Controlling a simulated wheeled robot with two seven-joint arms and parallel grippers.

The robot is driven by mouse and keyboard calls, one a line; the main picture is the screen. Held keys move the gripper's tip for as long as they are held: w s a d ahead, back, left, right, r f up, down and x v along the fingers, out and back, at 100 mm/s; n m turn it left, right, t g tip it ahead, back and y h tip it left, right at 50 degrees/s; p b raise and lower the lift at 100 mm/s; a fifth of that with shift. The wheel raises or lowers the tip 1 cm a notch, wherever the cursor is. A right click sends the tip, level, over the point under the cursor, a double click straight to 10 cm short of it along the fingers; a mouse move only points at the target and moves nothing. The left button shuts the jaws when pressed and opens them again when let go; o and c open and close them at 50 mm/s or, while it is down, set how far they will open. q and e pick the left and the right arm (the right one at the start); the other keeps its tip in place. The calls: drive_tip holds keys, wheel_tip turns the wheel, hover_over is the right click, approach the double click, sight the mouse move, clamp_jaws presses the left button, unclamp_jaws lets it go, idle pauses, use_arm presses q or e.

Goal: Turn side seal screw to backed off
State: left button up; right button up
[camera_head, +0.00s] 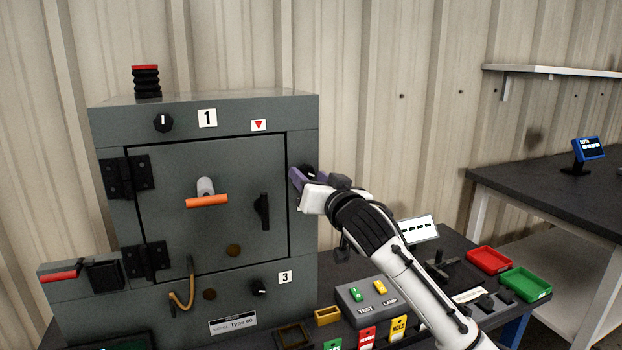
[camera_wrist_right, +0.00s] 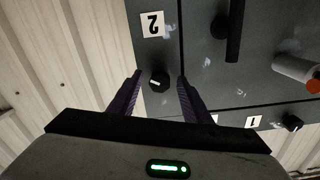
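The grey enclosure (camera_head: 215,108) has a small black knob on the strip right of its door. In the right wrist view this knob (camera_wrist_right: 159,82) sits below an upside-down label 2 (camera_wrist_right: 152,25). No text names the side seal screw, but this side knob fits it. My right gripper (camera_head: 297,180) is at the strip. In the right wrist view its purple fingers are open, one on each side of the knob, with gaps visible. The knob's pointer is not clear, and the head view mostly hides it behind the gripper. My left gripper is not in view.
Knob 1 (camera_head: 163,122) and knob 3 (camera_head: 259,287) are on the same front. The door has a black handle (camera_head: 262,211) and an orange-tipped lever (camera_head: 206,201). A test box (camera_head: 366,300), a red tray (camera_head: 489,261) and a green tray (camera_head: 525,285) stand at the right.

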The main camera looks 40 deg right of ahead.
drive_tip(key=c, duration=1)
